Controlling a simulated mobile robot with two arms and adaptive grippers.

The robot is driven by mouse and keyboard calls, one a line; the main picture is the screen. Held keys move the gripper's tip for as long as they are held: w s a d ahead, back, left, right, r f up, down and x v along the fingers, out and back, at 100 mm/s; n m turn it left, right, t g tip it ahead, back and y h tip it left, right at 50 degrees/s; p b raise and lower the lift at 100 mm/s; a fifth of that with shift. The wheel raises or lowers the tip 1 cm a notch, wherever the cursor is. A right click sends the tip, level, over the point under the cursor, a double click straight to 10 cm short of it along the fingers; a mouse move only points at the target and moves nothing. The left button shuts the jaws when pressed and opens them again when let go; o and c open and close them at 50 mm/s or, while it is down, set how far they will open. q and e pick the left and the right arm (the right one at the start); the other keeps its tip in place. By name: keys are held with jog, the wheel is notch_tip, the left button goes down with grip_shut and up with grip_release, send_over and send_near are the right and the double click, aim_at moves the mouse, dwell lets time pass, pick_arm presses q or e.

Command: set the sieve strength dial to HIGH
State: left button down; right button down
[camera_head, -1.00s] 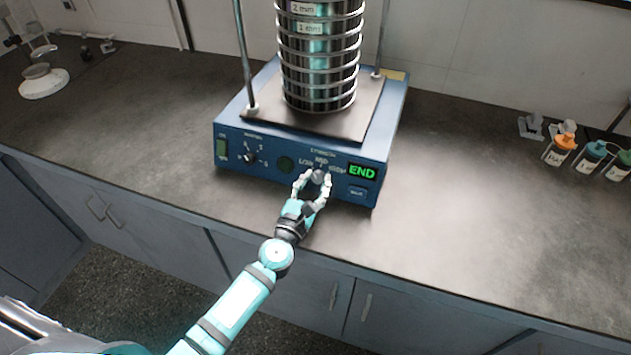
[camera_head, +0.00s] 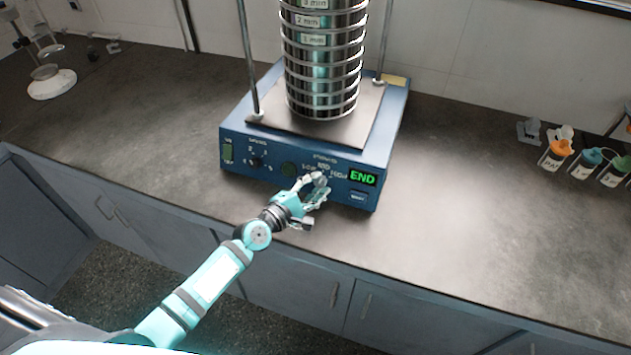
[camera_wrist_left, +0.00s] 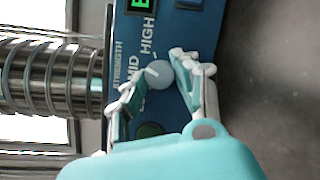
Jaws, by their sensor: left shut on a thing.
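The shaker's strength dial (camera_wrist_left: 159,75) is a small round grey knob on the blue front panel, with LOW, MID and HIGH printed around it. In the left wrist view a pale pointer mark on it seems to point between MID and HIGH; the exact setting is hard to tell. My left gripper (camera_head: 318,182) is shut on the dial, one finger on each side in the left wrist view (camera_wrist_left: 170,74). In the head view the fingers mostly hide the dial. The blue sieve shaker (camera_head: 240,139) carries a stack of metal sieves (camera_head: 323,65). My right gripper is out of view.
A green END display (camera_head: 362,178) and a button (camera_head: 358,197) sit right of the dial. Another knob (camera_head: 255,161) and a green switch (camera_head: 227,152) sit left. Capped bottles (camera_head: 556,153) stand at the far right. The counter (camera_head: 460,215) between is clear.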

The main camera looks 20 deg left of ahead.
pick_arm(q)
jog(key=m+p, duration=0.1)
jog(key=m, duration=0.1)
jog(key=m+g+p, duration=0.2)
jog(key=m+p, duration=0.1)
jog(key=shift+r+m, duration=0.3)
jog(key=shift+r, duration=0.05)
jog(key=shift+f+m+g+p, duration=0.15)
jog(key=shift+m+g+p, duration=0.25)
jog(key=shift+m+p, duration=0.7)
jog(key=c, duration=1)
grip_release()
jog(key=shift+a, duration=0.1)
jog(key=v, duration=1.2)
